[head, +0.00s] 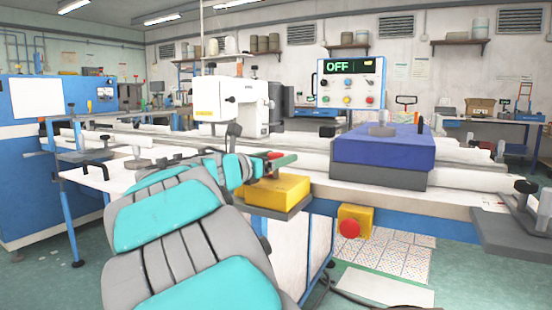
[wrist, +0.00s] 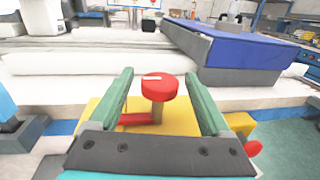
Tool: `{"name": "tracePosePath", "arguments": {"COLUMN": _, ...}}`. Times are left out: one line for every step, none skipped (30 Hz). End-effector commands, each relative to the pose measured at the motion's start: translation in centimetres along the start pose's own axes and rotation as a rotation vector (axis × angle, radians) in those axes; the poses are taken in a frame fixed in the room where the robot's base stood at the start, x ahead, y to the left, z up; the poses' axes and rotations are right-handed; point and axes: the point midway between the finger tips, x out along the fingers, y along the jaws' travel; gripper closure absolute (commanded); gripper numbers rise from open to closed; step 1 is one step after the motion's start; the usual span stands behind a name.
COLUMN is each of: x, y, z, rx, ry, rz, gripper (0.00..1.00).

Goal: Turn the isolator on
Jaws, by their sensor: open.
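The isolator is a yellow box (head: 283,188) on a grey plate at the table's front edge. In the wrist view its round red knob (wrist: 158,86), with a white mark on top, stands on a brownish stem. A red bar (wrist: 135,119) runs left from the stem over the yellow top. My gripper (wrist: 159,73) is open, its green fingers on either side of the knob, with a visible gap at each side. In the head view my gripper (head: 283,160) is over the yellow box and partly hides the knob. The control panel display (head: 342,67) reads OFF.
A yellow box with a red button (head: 350,229) hangs below the table edge, right of the isolator. A blue block (head: 385,146) on a grey base stands behind to the right. A white sewing machine (head: 230,103) stands behind to the left. White rolls or rails lie behind the isolator.

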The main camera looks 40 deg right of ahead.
Motion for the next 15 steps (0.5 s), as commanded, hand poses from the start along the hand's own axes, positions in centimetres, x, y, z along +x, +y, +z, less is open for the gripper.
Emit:
{"name": "tracePosePath", "arguments": {"x": -0.01, "y": 0.0, "z": 0.02, "rx": 0.0, "ry": 0.0, "rz": 0.0, "gripper": 0.18}}
{"name": "tracePosePath", "arguments": {"x": -0.02, "y": 0.0, "z": 0.01, "rx": 0.0, "ry": 0.0, "rz": 0.0, "gripper": 0.18}}
{"name": "tracePosePath", "arguments": {"x": -0.02, "y": 0.0, "z": 0.0, "rx": 0.0, "ry": 0.0, "rz": 0.0, "gripper": 0.18}}
{"name": "tracePosePath", "arguments": {"x": -0.03, "y": 0.0, "z": 0.01, "rx": 0.0, "ry": 0.0, "rz": 0.0, "gripper": 0.19}}
{"name": "tracePosePath", "arguments": {"x": -0.03, "y": 0.01, "z": 0.0, "rx": 0.0, "ry": 0.0, "rz": 0.001, "gripper": 0.23}}
{"name": "tracePosePath", "arguments": {"x": -0.03, "y": 0.01, "z": 0.0, "rx": 0.0, "ry": 0.0, "rz": 0.001, "gripper": 0.27}}
{"name": "tracePosePath", "arguments": {"x": -0.03, "y": 0.01, "z": 0.0, "rx": 0.0, "ry": 0.0, "rz": 0.001, "gripper": 0.31}}
{"name": "tracePosePath", "arguments": {"x": -0.04, "y": 0.0, "z": 0.01, "rx": 0.0, "ry": 0.0, "rz": 0.0, "gripper": 0.34}}
{"name": "tracePosePath", "arguments": {"x": -0.04, "y": 0.01, "z": 0.01, "rx": 0.0, "ry": 0.0, "rz": 0.001, "gripper": 0.38}}
{"name": "tracePosePath", "arguments": {"x": -0.04, "y": 0.01, "z": 0.01, "rx": 0.0, "ry": 0.0, "rz": 0.001, "gripper": 0.42}}
{"name": "tracePosePath", "arguments": {"x": -0.04, "y": 0.01, "z": 0.0, "rx": 0.0, "ry": 0.0, "rz": 0.001, "gripper": 0.45}}
{"name": "tracePosePath", "arguments": {"x": -0.04, "y": 0.01, "z": 0.0, "rx": 0.0, "ry": 0.0, "rz": 0.001, "gripper": 0.5}}
{"name": "tracePosePath", "arguments": {"x": -0.04, "y": 0.01, "z": 0.0, "rx": 0.0, "ry": 0.0, "rz": 0.001, "gripper": 0.53}}
{"name": "tracePosePath", "arguments": {"x": -0.04, "y": 0.01, "z": 0.0, "rx": 0.0, "ry": 0.0, "rz": 0.001, "gripper": 0.56}}
{"name": "tracePosePath", "arguments": {"x": -0.04, "y": 0.01, "z": -0.01, "rx": 0.0, "ry": 0.0, "rz": 0.001, "gripper": 0.61}}
